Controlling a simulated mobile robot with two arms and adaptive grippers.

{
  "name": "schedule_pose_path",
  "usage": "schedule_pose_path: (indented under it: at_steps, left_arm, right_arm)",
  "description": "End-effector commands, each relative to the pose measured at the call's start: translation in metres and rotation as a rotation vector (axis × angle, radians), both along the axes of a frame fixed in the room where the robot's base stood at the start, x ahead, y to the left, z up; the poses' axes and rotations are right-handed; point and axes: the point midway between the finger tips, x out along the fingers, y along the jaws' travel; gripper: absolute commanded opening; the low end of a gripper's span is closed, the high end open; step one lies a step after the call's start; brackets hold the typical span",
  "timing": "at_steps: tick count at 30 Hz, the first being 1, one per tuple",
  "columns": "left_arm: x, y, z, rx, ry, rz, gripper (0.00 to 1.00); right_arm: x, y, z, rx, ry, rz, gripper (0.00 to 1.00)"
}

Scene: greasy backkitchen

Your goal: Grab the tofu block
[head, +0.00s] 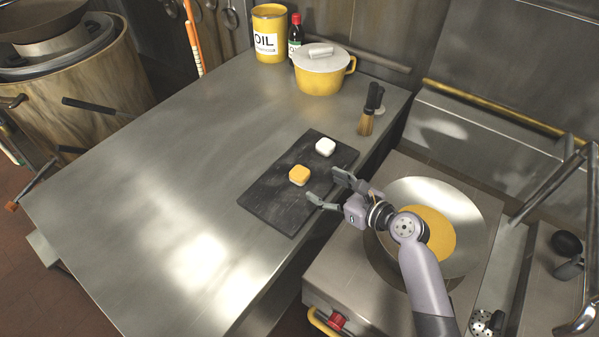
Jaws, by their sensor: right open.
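A small white block (325,147), which looks like the tofu, lies on a dark cutting board (268,205), near its far end. A similar yellow-orange block (300,175) lies nearer the middle of the board. My right gripper (323,185) is open and empty at the board's right edge. Its fingers point left, towards the yellow-orange block, with a gap between. The white block is farther back, beyond the fingers. My left gripper is out of view.
A wok (468,205) with yellow contents sits on the stove under my right arm. A brush (366,120), yellow pot (320,76), red-capped bottle (295,38) and oil can (269,45) stand farther back. The steel counter (180,170) left of the board is clear.

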Motion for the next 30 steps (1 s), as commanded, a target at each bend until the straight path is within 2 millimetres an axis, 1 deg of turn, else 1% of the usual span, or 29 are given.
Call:
schedule_pose_path:
  at_steps: [1, 3, 9, 11, 16, 21, 30]
  left_arm:
    - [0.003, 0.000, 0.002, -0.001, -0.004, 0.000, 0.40]
    - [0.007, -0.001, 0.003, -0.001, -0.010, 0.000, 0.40]
    - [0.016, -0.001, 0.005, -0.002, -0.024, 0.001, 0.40]
    - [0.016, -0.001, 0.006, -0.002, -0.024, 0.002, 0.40]
    - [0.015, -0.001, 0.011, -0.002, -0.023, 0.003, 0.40]
    - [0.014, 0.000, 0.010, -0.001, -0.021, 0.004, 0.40]
    - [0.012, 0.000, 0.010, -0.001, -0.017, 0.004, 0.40]
  right_arm:
    - [0.007, 0.007, -0.001, 0.000, 0.000, 0.000, 0.67]
    - [0.013, 0.013, -0.005, 0.000, 0.002, 0.001, 0.67]
    - [0.022, 0.021, -0.009, -0.002, -0.001, 0.000, 0.67]
    - [0.026, 0.025, -0.010, -0.002, -0.001, 0.001, 0.67]
    - [0.043, 0.040, -0.015, -0.001, 0.000, 0.001, 0.67]
    - [0.055, 0.052, -0.022, -0.002, -0.001, 0.001, 0.67]
    - [0.057, 0.054, -0.024, -0.001, 0.000, 0.000, 0.66]
